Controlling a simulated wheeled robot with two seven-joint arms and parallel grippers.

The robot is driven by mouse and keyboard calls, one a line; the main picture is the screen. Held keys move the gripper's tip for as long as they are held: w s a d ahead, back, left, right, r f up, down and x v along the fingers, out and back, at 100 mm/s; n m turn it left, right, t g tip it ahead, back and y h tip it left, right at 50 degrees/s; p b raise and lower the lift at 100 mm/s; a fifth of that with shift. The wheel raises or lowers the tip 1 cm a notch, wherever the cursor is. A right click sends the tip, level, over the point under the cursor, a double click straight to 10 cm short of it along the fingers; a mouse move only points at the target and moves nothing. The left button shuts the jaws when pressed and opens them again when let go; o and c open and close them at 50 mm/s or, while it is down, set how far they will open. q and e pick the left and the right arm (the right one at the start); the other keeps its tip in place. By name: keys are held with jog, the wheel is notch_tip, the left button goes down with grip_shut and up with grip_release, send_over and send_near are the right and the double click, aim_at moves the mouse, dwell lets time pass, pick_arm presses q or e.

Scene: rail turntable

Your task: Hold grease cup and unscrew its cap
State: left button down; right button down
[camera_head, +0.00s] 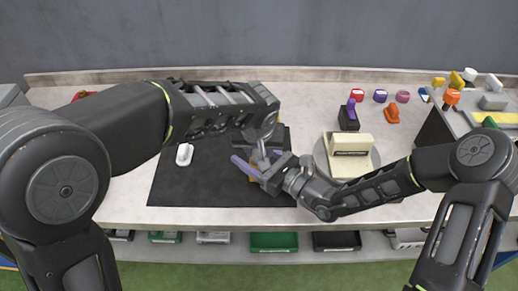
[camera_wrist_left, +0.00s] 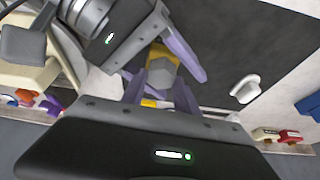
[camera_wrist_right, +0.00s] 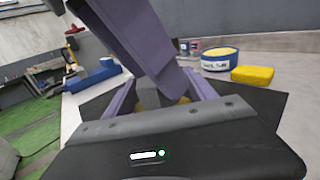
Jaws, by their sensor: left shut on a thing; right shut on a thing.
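The grease cup shows in the left wrist view as a grey faceted part (camera_wrist_left: 161,73) with yellow beside it, between the purple fingers of both grippers. My left gripper (camera_wrist_left: 160,92) is shut on it from one side. My right gripper (camera_wrist_right: 160,97) is shut on it from across, with its fingers crossing close to the left ones. In the head view the two grippers meet over the black mat (camera_head: 180,190), where the hands hide most of the cup. I cannot tell exactly where the cap meets the body.
A white rounded object (camera_head: 185,154) lies on the mat at left. A cream block (camera_head: 350,150) stands on a grey round turntable at right, with small coloured parts behind it. A blue and yellow round container (camera_wrist_right: 218,60) and a yellow block (camera_wrist_right: 253,75) show in the right wrist view.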

pick_arm(q)
jog(key=n+y, duration=0.2)
jog(key=n, duration=0.3)
jog(key=shift+d+n, duration=0.1)
jog(key=shift+n, duration=0.2)
jog(key=shift+g, duration=0.3)
jog(key=n+y, duration=0.1)
jog(key=n, duration=0.2)
jog(key=n+g+y, duration=0.1)
jog(key=n, duration=0.2)
jog(key=c, duration=0.8)
grip_release()
jog(key=shift+w, duration=0.1)
jog(key=shift+c, duration=0.2)
jog(key=shift+o, duration=0.4)
jog(key=shift+d+r, duration=0.1)
jog(key=shift+r, duration=1.9)
